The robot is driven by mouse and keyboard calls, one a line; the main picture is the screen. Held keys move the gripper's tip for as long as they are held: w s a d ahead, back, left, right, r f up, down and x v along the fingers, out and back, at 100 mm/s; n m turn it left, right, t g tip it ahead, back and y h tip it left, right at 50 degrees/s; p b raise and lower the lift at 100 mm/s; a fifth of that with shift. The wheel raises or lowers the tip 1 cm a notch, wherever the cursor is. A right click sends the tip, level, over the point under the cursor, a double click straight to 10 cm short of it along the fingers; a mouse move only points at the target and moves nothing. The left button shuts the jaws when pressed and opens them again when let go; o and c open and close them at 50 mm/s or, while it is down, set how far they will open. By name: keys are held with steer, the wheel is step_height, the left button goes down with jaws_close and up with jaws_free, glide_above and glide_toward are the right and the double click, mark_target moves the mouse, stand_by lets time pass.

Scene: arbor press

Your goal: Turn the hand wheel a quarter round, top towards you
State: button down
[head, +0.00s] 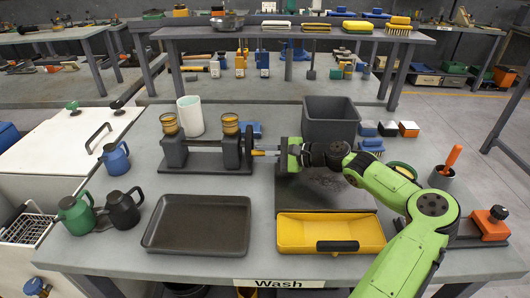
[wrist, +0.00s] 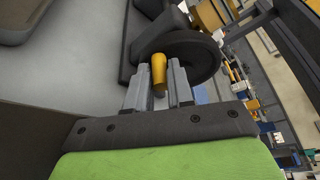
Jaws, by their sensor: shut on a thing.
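The hand wheel (head: 249,147) is a dark disc, seen nearly edge-on at the right end of a dark bench device (head: 205,170) with two posts. In the wrist view the dark wheel (wrist: 207,62) fills the top middle. Its yellow-orange handle (wrist: 158,71) sticks out towards my gripper (wrist: 158,88). The two grey fingers lie on either side of the handle, shut on it. In the head view my gripper (head: 266,153) comes in from the right, level with the handle. The far side of the wheel is hidden.
A dark tray (head: 198,198) lies in front of the device. A yellow bin (head: 300,234) stands at the front, below my arm. A grey tub (head: 331,108) stands behind my gripper. A white cylinder (head: 185,125) stands behind the device, and jugs (head: 123,209) stand at the left.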

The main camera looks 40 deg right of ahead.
steer(key=c, duration=1.1)
jaws_free()
steer(key=shift+o, duration=0.2)
steer(key=p+v, duration=0.4)
steer(key=v, duration=1.1)
steer(key=shift+s+d, duration=0.2)
steer(key=shift+s, duration=0.15)
